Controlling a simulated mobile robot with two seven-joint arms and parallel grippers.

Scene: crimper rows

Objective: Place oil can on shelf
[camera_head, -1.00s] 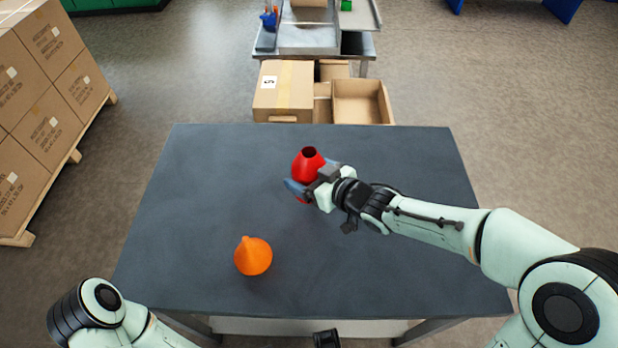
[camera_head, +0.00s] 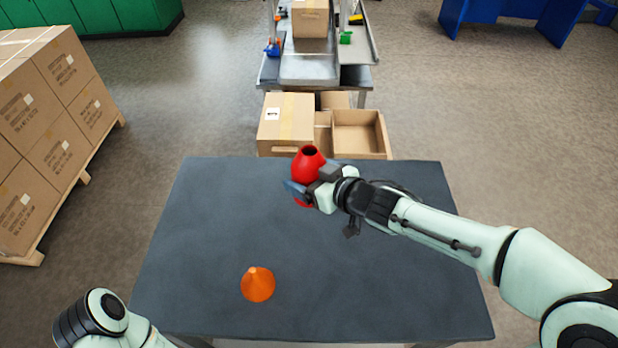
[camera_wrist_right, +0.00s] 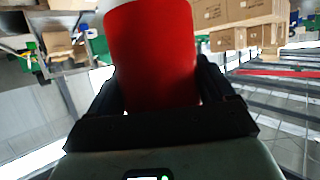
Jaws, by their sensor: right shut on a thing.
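A red vessel (camera_head: 307,167) with a dark round opening at its top is held in my right gripper (camera_head: 306,190), near the far edge of the dark table. In the right wrist view the red body (camera_wrist_right: 152,55) stands between the two dark fingers (camera_wrist_right: 160,100). No shelf can be made out clearly.
The dark table (camera_head: 215,235) is otherwise bare. Beyond it are a closed carton (camera_head: 285,120), an open carton (camera_head: 360,135) and a metal bench (camera_head: 305,68). Stacked cartons on a pallet (camera_head: 55,130) stand at the left. Green cabinets (camera_head: 110,15) are at the back left.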

